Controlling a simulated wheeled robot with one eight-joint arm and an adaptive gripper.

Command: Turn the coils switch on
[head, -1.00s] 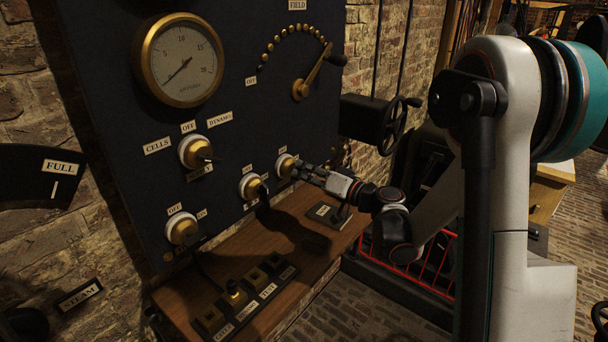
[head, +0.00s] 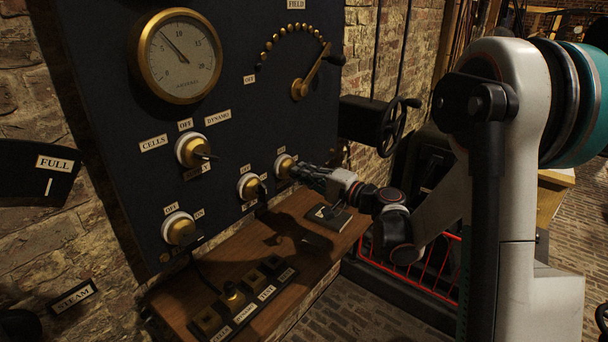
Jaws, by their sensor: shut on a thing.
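Three small brass rotary switches on white bases sit along the lower part of the dark panel (head: 110,105): a left one (head: 180,229), a middle one (head: 250,187) and a right one (head: 284,164). My gripper (head: 302,171) is at the right switch, reaching in from the right, and is shut on its handle. The fingers hide the handle and most of its surroundings. Small OFF plates sit above the switches. I cannot read a plate saying coils, so the name of the held switch is not legible.
A brass ammeter (head: 181,56) is at the top, its needle up and left of centre. A cells/dynamo selector (head: 192,150) is below it. A field lever (head: 312,78) and a black handwheel (head: 393,127) are above my gripper. A wooden shelf (head: 328,240) with a plug block juts out below.

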